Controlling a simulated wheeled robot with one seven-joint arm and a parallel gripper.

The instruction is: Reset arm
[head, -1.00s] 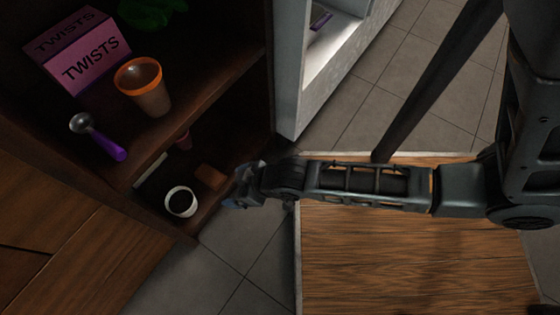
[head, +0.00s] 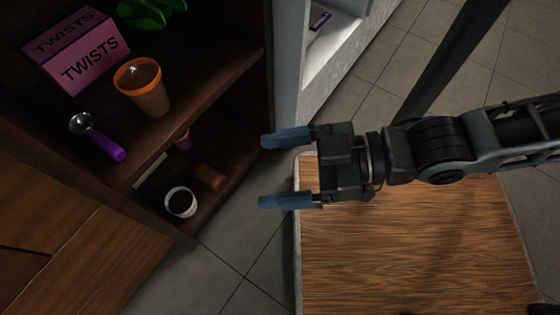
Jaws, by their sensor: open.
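My gripper (head: 287,170) is open and empty, with its two blue fingers spread apart and pointing left. It is over the gap between the dark wooden shelf unit (head: 205,95) and the wooden-topped surface (head: 420,245). My arm reaches in from the right edge of the head view. Nothing is between the fingers, and they appear clear of the things on the shelves.
The upper shelf holds a pink TWISTS box (head: 75,52), an orange cup (head: 145,88), a purple-handled scoop (head: 98,138) and a green item (head: 150,12). Below are a white cup (head: 181,203) and a brown block (head: 209,177). Tiled floor (head: 240,255) lies open.

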